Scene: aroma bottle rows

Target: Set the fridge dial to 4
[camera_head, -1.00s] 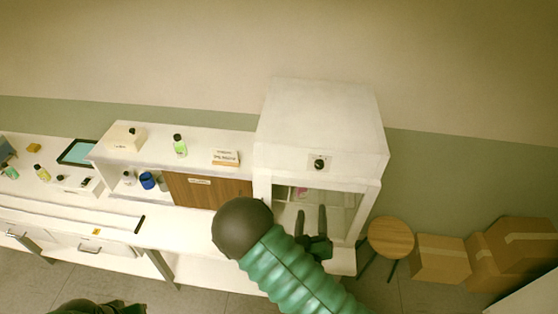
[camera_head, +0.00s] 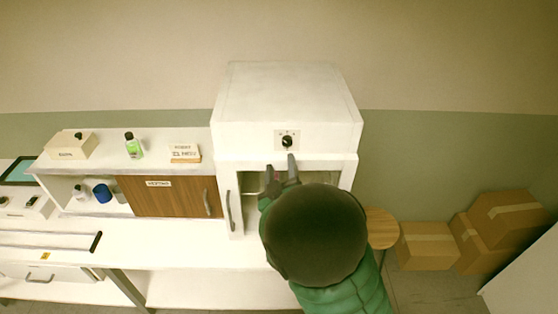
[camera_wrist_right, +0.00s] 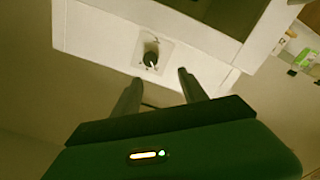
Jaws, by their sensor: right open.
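The white fridge (camera_head: 240,145) stands in the middle of the head view, with a black dial (camera_head: 287,141) on a small plate on its upper front. The dial also shows in the right wrist view (camera_wrist_right: 150,58), beyond and between the fingertips; its markings are too small to read. My right gripper (camera_head: 281,166) is open and empty, just below the dial in the head view and apart from it. Its two fingers (camera_wrist_right: 157,80) are spread in the wrist view. My right forearm hides part of the fridge's lower front. My left gripper is not in view.
A counter with a wooden sliding door (camera_head: 165,196), a green-labelled bottle (camera_head: 133,145) and a small sign (camera_head: 185,153) is to the left. A round stool (camera_head: 381,228) and cardboard boxes (camera_head: 428,245) stand to the right.

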